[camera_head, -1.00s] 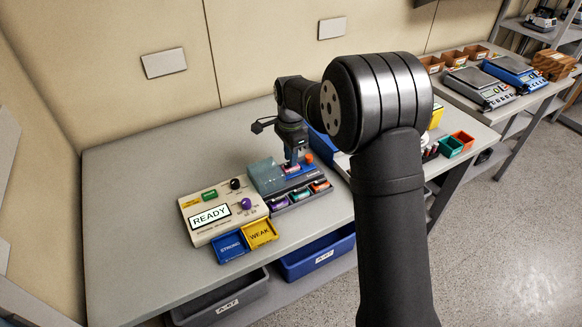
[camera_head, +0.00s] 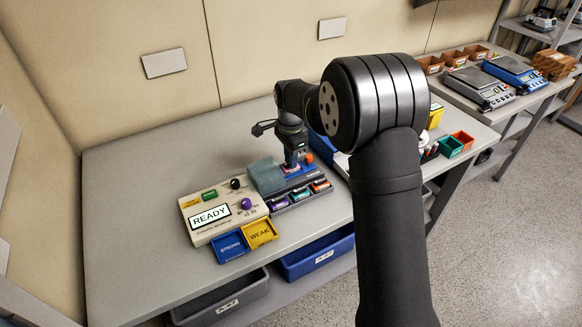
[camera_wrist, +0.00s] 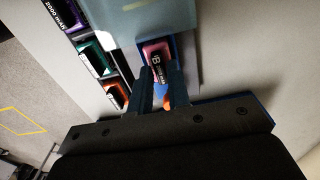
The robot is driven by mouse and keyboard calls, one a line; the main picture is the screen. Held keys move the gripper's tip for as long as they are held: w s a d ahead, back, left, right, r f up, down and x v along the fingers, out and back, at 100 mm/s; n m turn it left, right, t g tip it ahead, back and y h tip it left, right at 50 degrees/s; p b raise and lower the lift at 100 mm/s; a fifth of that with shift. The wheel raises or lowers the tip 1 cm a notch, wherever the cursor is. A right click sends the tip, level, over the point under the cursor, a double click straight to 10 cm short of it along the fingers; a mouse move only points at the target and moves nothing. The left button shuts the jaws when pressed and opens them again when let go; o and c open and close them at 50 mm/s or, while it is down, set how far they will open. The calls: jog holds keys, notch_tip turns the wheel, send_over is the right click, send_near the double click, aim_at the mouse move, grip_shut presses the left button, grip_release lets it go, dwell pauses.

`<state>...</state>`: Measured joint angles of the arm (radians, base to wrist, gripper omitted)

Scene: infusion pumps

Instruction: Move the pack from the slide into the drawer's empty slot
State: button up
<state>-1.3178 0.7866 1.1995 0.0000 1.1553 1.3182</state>
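The pack (camera_wrist: 156,52), pink-red with a dark printed label, lies on the blue slide (camera_head: 303,170) beside a translucent blue-green cover. My gripper (camera_head: 291,164) points down over the slide. In the wrist view its two dark fingers (camera_wrist: 160,78) reach to the near end of the pack, one on each side. Whether they press on it cannot be told. The drawer (camera_wrist: 108,76) lies to the left in the wrist view, with purple (camera_wrist: 68,13), green (camera_wrist: 95,57) and orange (camera_wrist: 116,94) packs in its slots. I cannot make out an empty slot.
An orange knob (camera_head: 309,158) stands close to my gripper. Left of the slide sits a beige unit (camera_head: 225,212) reading READY, with blue STRONG (camera_head: 230,246) and yellow WEAK (camera_head: 261,233) trays before it. The table's left part (camera_head: 140,210) is clear.

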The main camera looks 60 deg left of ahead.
grip_shut()
jog(key=shift+r, duration=3)
